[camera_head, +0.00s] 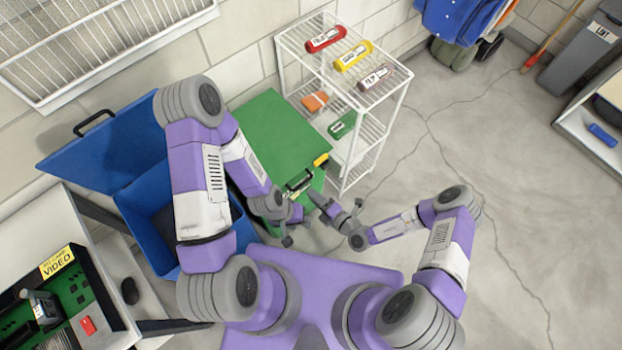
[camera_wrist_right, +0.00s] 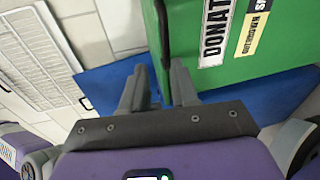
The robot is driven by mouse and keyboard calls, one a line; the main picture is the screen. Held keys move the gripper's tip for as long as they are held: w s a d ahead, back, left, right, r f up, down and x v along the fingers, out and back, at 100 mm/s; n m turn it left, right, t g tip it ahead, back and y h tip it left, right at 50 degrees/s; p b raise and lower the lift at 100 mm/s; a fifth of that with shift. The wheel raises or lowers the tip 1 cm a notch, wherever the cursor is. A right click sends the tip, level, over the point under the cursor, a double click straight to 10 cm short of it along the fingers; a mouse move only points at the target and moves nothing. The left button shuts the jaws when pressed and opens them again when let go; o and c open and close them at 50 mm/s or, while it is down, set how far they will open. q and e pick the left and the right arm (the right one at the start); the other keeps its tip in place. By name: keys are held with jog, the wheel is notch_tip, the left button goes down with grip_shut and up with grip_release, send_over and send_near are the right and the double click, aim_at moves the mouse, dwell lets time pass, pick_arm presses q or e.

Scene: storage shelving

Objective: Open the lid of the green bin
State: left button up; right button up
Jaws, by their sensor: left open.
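The green bin (camera_head: 275,135) stands in the middle of the head view, with its green lid down. A dark handle (camera_head: 298,183) is on the lid's near edge. In the right wrist view, the green bin's face (camera_wrist_right: 245,75) shows a "DONATE" label. My left gripper (camera_head: 297,231) is open just below the handle and apart from it. My right gripper (camera_head: 338,199) is open and empty to the right of the handle. Its two fingers also show apart in the right wrist view (camera_wrist_right: 159,82), near the green bin.
A blue bin (camera_head: 160,255) stands open on the left, with its lid (camera_head: 95,150) swung back. A white wire rack (camera_head: 380,125) with bottles stands close on the right of the green bin. A table with a green board (camera_head: 75,290) is at lower left.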

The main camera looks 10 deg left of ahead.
aim_at(303, 183)
jog(key=shift+m+t+h, duration=0.3)
jog(key=shift+m+h, duration=0.1)
jog(key=shift+m, duration=0.3)
jog(key=x, duration=0.2)
jog(key=b+x, duration=0.1)
jog(key=x, duration=0.4)
jog(key=shift+w+f+b, duration=0.3)
jog(key=shift+f+b, duration=0.05)
jog(key=shift+f, duration=0.1)
jog(key=shift+c, duration=0.4)
grip_shut()
